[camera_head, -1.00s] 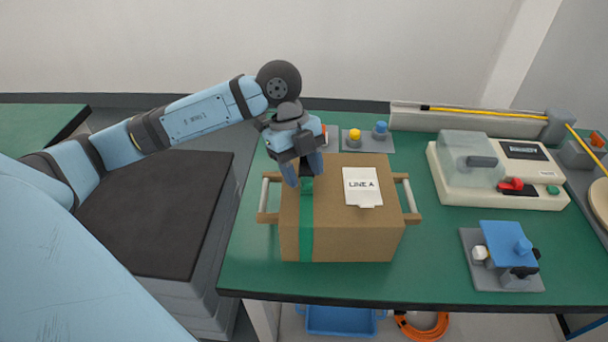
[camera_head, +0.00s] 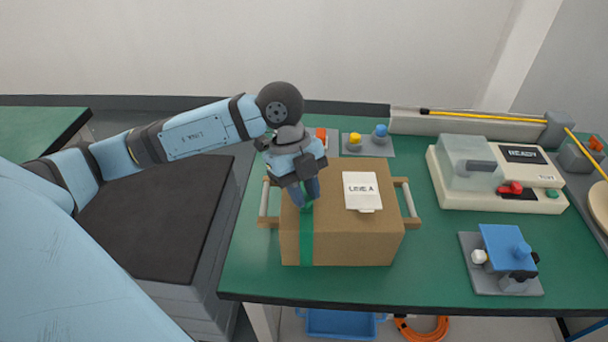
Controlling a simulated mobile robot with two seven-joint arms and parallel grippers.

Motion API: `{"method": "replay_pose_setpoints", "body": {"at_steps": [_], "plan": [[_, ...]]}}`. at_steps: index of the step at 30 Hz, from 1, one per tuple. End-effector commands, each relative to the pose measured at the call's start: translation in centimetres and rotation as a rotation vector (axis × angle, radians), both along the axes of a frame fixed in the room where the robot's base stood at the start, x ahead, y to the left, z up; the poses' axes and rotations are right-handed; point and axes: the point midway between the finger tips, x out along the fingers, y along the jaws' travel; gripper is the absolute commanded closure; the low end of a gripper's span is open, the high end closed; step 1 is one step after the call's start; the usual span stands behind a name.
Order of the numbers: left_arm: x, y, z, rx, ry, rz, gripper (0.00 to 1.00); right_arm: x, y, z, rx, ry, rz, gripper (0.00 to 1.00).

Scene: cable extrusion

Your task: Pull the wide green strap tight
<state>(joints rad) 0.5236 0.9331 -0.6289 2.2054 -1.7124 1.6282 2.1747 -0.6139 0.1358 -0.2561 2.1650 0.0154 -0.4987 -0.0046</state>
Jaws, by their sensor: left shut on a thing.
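A wide green strap (camera_head: 306,248) runs down the front face of a brown cardboard box (camera_head: 350,245), left of its middle, and continues onto the top. My left gripper (camera_head: 303,204) points down at the box top near the front edge and is shut on the strap there. The gripper and wrist hide the strap's farther part on the top. My right gripper does not show.
A cream machine (camera_head: 500,205) with a clear cover stands at the right on the green table (camera_head: 430,260). A blue-topped fixture (camera_head: 505,245) is at the front right. Yellow and blue knobs (camera_head: 381,131) stand behind the box. Table left of the box is clear.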

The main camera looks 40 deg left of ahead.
Motion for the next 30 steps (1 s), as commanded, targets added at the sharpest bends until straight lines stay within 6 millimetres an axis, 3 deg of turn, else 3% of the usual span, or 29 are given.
{"method": "replay_pose_setpoints", "body": {"at_steps": [4, 12, 13, 16, 25, 30], "plan": [[-1.3, -0.9, 0.0, 0.001, 0.002, -0.001, 1.0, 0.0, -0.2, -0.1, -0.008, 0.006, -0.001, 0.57], [-1.4, -0.9, -0.1, 0.0, 0.0, 0.001, 1.0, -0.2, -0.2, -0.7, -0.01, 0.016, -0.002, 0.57], [-1.4, -0.9, -0.1, 0.0, 0.0, 0.001, 0.73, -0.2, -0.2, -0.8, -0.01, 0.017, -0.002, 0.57], [-1.4, -0.9, 0.0, 0.0, 0.0, 0.001, 0.52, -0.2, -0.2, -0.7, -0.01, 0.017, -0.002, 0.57], [-1.3, -0.8, 0.1, 0.001, -0.001, 0.001, 0.52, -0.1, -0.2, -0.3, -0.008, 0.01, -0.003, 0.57], [-1.1, -0.1, 1.9, 0.001, -0.003, 0.003, 0.52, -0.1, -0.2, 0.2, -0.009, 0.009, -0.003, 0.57]]}}
